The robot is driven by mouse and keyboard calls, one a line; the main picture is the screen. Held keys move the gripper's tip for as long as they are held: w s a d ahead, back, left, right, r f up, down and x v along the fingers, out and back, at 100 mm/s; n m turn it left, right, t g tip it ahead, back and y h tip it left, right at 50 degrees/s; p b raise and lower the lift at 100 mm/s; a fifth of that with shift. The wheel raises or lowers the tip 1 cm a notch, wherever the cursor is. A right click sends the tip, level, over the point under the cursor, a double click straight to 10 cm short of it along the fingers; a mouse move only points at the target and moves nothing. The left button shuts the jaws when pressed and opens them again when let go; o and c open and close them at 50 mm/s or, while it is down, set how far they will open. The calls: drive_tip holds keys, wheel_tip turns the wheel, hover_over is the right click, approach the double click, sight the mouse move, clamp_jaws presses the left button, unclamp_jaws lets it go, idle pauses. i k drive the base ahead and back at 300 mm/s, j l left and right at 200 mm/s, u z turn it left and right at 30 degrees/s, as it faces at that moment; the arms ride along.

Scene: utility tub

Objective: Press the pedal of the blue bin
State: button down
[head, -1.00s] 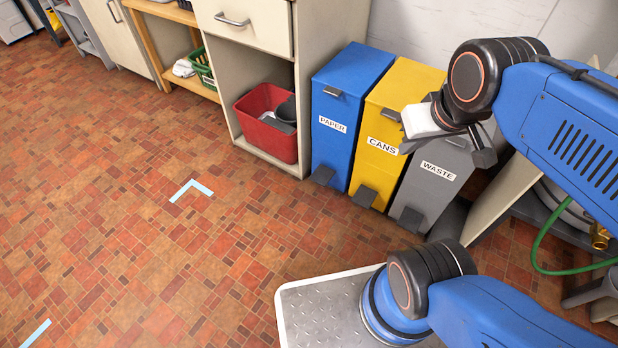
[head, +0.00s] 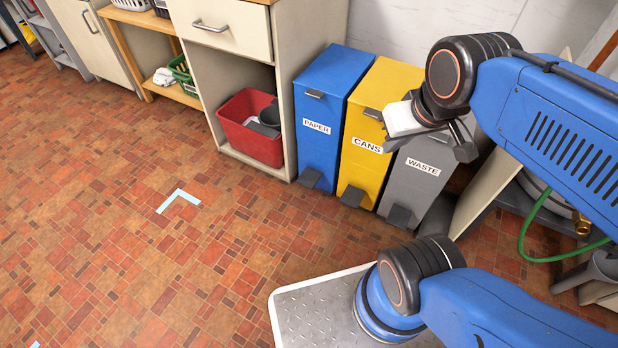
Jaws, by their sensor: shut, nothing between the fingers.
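The blue bin (head: 318,145) is labelled PAPER and stands upright at the left end of a row of three bins. Its dark pedal (head: 311,179) sticks out at the foot of its front, near the floor. The bin's lid looks closed. My gripper (head: 392,144) is shut and empty. It appears up and to the right of the pedal, in front of the yellow and grey bins, and apart from the blue bin.
The yellow CANS bin (head: 362,172) and grey WASTE bin (head: 418,188) stand to the right. A cabinet (head: 285,100) with a red tub (head: 250,140) borders the blue bin on the left. A green hose (head: 524,240) is at right. The tiled floor (head: 200,250) in front is largely clear.

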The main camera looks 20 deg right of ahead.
sight(309, 178)
drive_tip(key=k+j+z, duration=0.1)
drive_tip(key=k+z, duration=0.15)
drive_tip(key=z, duration=0.15)
drive_tip(key=k+z, duration=0.4)
drive_tip(key=i+j, duration=0.05)
drive_tip(key=i, duration=0.05)
